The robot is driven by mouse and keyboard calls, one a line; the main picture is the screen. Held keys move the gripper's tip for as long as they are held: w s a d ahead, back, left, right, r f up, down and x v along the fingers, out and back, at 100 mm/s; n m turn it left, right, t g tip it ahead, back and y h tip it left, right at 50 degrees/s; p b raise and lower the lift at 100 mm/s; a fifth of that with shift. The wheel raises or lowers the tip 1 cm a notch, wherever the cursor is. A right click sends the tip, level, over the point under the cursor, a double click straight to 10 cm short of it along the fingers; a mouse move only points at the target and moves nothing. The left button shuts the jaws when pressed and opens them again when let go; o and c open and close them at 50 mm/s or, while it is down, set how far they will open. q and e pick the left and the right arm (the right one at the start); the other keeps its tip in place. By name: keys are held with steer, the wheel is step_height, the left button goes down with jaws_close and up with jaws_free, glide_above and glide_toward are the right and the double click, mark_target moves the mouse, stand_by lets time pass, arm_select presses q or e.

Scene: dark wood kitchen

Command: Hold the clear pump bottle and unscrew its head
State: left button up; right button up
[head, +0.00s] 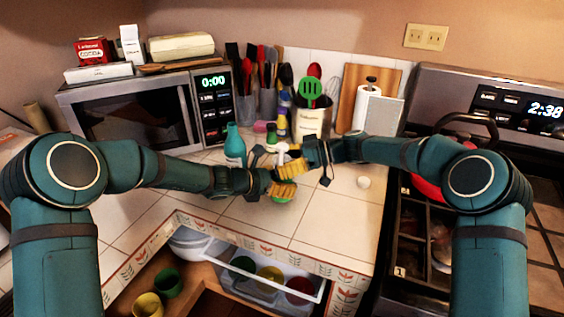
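A white pump head (282,148) shows on the counter side just behind my grippers. The clear body of the pump bottle below it is mostly hidden by my grippers, and I cannot make out its outline. My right gripper (292,168), with yellow finger pads, is close beside and just below the pump head. My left gripper (284,190), also with yellow pads, is lower and nearer, over a small green item (281,200). The view is too small to tell whether either gripper is closed on the bottle.
A teal bottle (235,147) stands left of the pump head. Utensil holders (312,122) and a paper towel roll (367,105) stand behind. Front tiles (255,215) are clear.

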steer(key=shift+o, duration=1)
steer(key=v, duration=0.6)
steer(key=shift+x, duration=3)
